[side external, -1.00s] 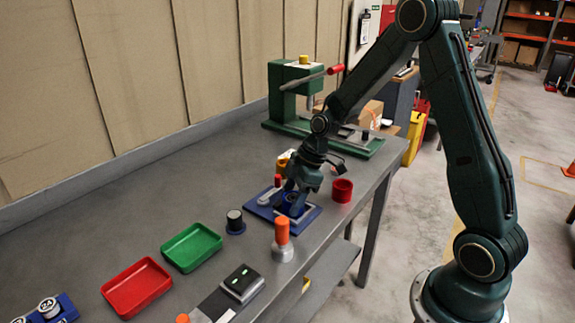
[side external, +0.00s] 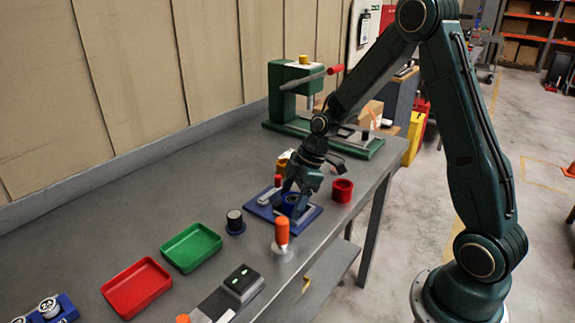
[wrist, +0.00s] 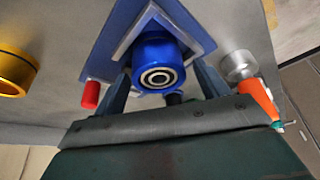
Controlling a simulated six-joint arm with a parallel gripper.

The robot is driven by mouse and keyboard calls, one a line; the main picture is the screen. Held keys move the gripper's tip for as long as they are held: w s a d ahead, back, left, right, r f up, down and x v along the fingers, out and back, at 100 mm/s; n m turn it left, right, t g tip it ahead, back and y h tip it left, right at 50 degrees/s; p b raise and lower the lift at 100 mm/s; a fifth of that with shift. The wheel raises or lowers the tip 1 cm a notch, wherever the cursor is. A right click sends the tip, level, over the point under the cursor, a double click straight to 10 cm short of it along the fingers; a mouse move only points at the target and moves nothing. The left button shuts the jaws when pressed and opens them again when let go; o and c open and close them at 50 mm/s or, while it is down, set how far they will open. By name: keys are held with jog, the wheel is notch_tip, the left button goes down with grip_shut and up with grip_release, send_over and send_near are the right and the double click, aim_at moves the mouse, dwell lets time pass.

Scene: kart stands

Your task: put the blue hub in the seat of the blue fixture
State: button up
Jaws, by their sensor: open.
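The blue hub (wrist: 157,62) is a short cylinder with a silver bearing ring in its end face. In the wrist view it stands within the grey square frame of the blue fixture (wrist: 192,14); I cannot tell how deep it sits. In the side view the hub (side external: 291,198) shows small and partly covered on the blue fixture (side external: 261,209). The fixture has a red-knobbed clamp (side external: 277,181) at its left. My gripper (wrist: 162,82) is open, with a finger on each side of the hub and gaps visible. It also shows over the fixture in the side view (side external: 293,189).
A red cup (side external: 342,190) stands right of the fixture, and a yellow ring (side external: 283,160) behind it. Green (side external: 191,248) and red (side external: 136,288) trays lie nearer. A green press (side external: 286,95) stands at the back.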

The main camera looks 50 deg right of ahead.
jog(key=v, duration=1.2)
dwell(0.5)
jog(key=s+a+r+m+t+h, duration=0.1)
jog(key=s+a+r+m+h, duration=0.1)
jog(key=s+a+r+m, duration=0.45)
jog(key=s+a+r+m+t, duration=0.1)
jog(key=s+m, duration=0.1)
jog(key=s, duration=0.5)
jog(key=s+a+r+m+t+h, duration=0.1)
jog(key=s+m, duration=0.1)
jog(key=s, duration=0.5)
jog(key=shift+s+a+r+h, duration=0.2)
jog(key=shift+s+r+h, duration=0.1)
jog(key=shift+s+r, duration=0.1)
jog(key=shift+w, duration=0.1)
